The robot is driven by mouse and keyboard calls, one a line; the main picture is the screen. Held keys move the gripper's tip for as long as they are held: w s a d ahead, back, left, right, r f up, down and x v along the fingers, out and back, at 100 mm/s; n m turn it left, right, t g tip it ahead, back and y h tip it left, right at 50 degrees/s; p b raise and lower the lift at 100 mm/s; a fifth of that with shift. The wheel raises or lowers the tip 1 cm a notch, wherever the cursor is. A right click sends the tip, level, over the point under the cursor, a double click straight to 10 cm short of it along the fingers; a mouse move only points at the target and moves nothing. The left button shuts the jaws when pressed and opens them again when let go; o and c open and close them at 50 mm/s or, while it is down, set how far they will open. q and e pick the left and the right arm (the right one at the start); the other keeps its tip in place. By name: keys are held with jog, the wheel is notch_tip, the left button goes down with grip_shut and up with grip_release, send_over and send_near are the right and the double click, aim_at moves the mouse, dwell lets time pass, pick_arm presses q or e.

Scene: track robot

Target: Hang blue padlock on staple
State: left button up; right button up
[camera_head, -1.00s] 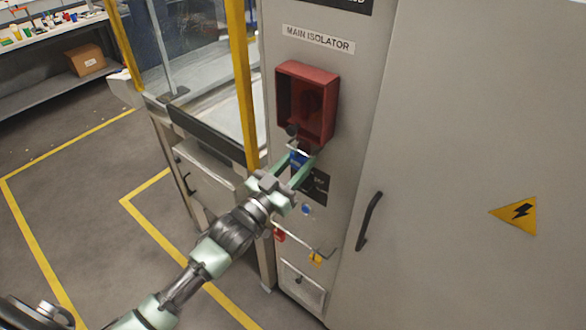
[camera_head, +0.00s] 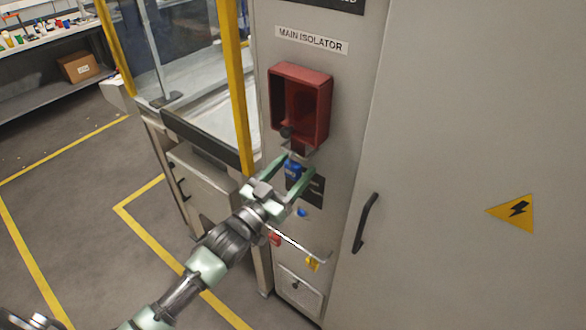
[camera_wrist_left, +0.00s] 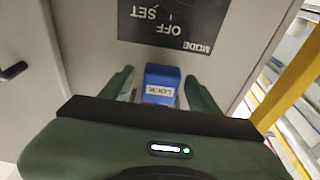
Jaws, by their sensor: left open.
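The blue padlock (camera_head: 292,170) is just below the red isolator box (camera_head: 325,110), at the small staple (camera_head: 299,149) on the cabinet front. It appears to hang there; whether its shackle passes through the staple is too small to tell. My left gripper (camera_head: 294,168) is open, with one finger on each side of the padlock. In the left wrist view the padlock (camera_wrist_left: 161,76) shows a white "LOCK" label, with gaps between it and both fingers (camera_wrist_left: 160,88). Its shackle is hidden there. My right gripper is not in view.
Below is a rail (camera_head: 300,244) with a red padlock (camera_head: 275,239) and a yellow padlock (camera_head: 312,264). A dark mode plate (camera_wrist_left: 170,22) lies behind the padlock. A black door handle (camera_head: 366,222) is to the right, a yellow post (camera_head: 236,85) to the left.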

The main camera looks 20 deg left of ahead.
pick_arm(q)
jog(key=b+v, duration=0.2)
jog(key=v, duration=0.5)
jog(key=shift+f+b, duration=0.15)
jog(key=shift+b, duration=0.15)
jog(key=s+a+f+n+g+y+b, duration=0.1)
jog(key=s+a+f+g+y, duration=0.15)
jog(key=f, duration=1.05)
jog(key=s+a+f+g+y, duration=0.1)
jog(key=s+a+f+g, duration=0.15)
jog(key=f, duration=1.05)
jog(key=s+a+f+n+g+y+b, duration=0.1)
jog(key=s+f+g+y, duration=0.15)
jog(key=f, duration=1.05)
jog(key=s+f+g+b, duration=0.1)
jog(key=s+f+g, duration=0.5)
jog(key=s+f, duration=1.25)
jog(key=s+d+f+g, duration=0.1)
jog(key=s+f+g, duration=0.1)
jog(key=s, duration=0.7)
jog(key=s+d+f+g+y, duration=0.1)
jog(key=s+f, duration=0.3)
jog(key=s, duration=0.5)
jog(key=shift+s+f+g+b, duration=0.3)
jog(key=shift+f+g+b, duration=0.1)
jog(key=shift+g, duration=0.35)
jog(key=shift+w, duration=0.1)
jog(key=shift+c, duration=0.2)
